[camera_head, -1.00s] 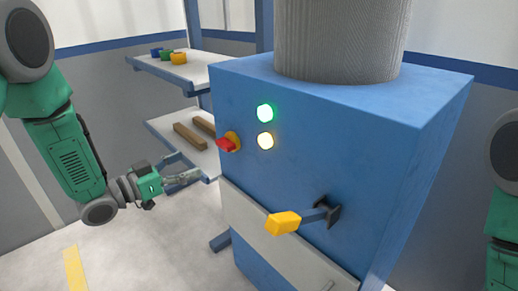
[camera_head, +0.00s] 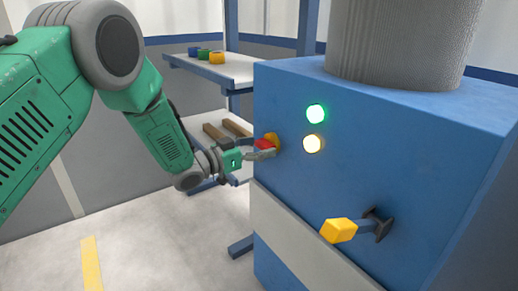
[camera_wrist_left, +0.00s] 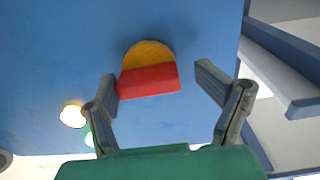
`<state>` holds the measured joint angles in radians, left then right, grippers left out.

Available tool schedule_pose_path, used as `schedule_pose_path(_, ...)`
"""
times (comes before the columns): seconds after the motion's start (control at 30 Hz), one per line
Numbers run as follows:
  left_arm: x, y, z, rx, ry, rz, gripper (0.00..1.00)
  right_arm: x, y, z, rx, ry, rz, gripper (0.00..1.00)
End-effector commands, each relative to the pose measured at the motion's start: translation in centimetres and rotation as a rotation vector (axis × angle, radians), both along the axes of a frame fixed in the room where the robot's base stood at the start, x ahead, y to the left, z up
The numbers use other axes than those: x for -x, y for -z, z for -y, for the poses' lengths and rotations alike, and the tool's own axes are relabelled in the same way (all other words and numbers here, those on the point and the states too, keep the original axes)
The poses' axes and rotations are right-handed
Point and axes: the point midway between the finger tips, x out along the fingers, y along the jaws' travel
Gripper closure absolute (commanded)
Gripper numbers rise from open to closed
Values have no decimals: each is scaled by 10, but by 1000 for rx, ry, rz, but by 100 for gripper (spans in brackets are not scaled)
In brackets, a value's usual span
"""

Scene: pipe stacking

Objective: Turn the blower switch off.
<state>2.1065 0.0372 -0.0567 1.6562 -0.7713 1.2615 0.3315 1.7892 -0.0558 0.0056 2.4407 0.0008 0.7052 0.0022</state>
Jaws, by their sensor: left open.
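The blower switch (camera_head: 267,143) is a red handle on a round yellow base, on the front of the blue blower cabinet (camera_head: 360,165). My left gripper (camera_head: 266,152) is at the switch, partly covering it in the head view. In the left wrist view the red handle (camera_wrist_left: 149,80) lies between the open fingers of the left gripper (camera_wrist_left: 158,88); the left finger is close beside its end, and a gap shows at the right finger. A green lamp (camera_head: 316,113) and a yellowish-white lamp (camera_head: 313,144) are lit. My right gripper is not in view.
A yellow-handled lever (camera_head: 340,230) sticks out from the cabinet's lower right. Shelves (camera_head: 225,68) behind hold coloured pieces (camera_head: 203,54) above and brown bars (camera_head: 220,131) below. The floor at the left front is clear.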

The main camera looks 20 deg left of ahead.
Motion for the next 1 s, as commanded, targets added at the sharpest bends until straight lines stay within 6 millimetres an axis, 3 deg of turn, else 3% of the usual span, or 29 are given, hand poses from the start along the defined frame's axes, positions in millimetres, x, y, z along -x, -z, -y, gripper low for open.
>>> schedule_pose_path(0.23, 0, -4, 7, -10, 0, 2, 28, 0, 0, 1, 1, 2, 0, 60)
schedule_pose_path(0.37, 0, -3, 4, -4, 0, 2, 73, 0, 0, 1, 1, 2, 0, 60)
schedule_pose_path(0.4, 0, -2, 3, -2, 2, 2, 78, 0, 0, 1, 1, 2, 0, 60)
schedule_pose_path(1.0, 2, 2, 0, -6, -1, -7, 78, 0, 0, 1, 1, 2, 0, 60)
